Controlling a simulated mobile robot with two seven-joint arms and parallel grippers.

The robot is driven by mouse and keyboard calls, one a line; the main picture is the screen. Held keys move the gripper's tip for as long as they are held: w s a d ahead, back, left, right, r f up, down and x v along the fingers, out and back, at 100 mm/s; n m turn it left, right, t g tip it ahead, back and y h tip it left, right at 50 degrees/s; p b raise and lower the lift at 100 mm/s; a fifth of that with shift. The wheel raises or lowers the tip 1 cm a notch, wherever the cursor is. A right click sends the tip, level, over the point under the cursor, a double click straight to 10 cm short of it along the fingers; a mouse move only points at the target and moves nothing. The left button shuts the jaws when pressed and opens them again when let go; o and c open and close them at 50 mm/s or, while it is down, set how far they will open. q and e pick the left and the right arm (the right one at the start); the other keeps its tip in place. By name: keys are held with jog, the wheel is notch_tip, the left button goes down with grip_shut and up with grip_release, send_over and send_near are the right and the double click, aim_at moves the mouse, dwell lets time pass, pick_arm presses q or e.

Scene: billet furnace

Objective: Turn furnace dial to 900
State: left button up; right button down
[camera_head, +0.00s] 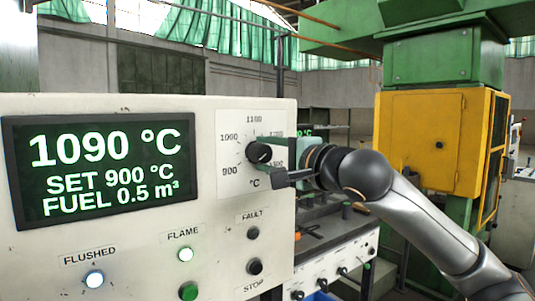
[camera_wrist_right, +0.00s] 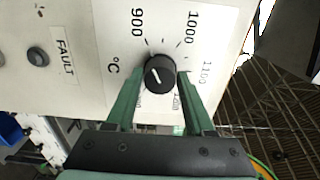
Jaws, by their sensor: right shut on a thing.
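The furnace dial (camera_head: 259,153) is a black round knob with a white pointer line, on a white scale plate at the right of the control panel. The wrist view shows the dial (camera_wrist_right: 160,74) between two green fingers of my right gripper (camera_wrist_right: 160,85), one on each side. My right gripper (camera_head: 276,166) comes from the right and is shut on the dial. The pointer's exact reading is hard to tell. The display (camera_head: 105,160) reads 1090 °C, SET 900 °C and FUEL 0.5 m³. My left gripper is not in view.
Below the dial are the FAULT lamp (camera_head: 253,233), a dark button above the STOP label, a lit FLAME lamp (camera_head: 186,254), a lit FLUSHED lamp (camera_head: 94,279) and a green button (camera_head: 188,291). A yellow machine cabinet (camera_head: 430,140) stands behind my right arm.

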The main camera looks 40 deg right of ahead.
dwell(0.5)
jog(key=shift+c, duration=1.3)
grip_release()
jog(key=shift+s+f+b, duration=0.1)
jog(key=shift+s+b, duration=0.3)
jog(key=shift+s, duration=0.1)
jog(key=s+a+b, duration=0.1)
jog(key=s+b, duration=0.4)
jog(key=s, duration=0.6)
jog(key=shift+s+a, duration=0.2)
jog(key=shift+s, duration=0.05)
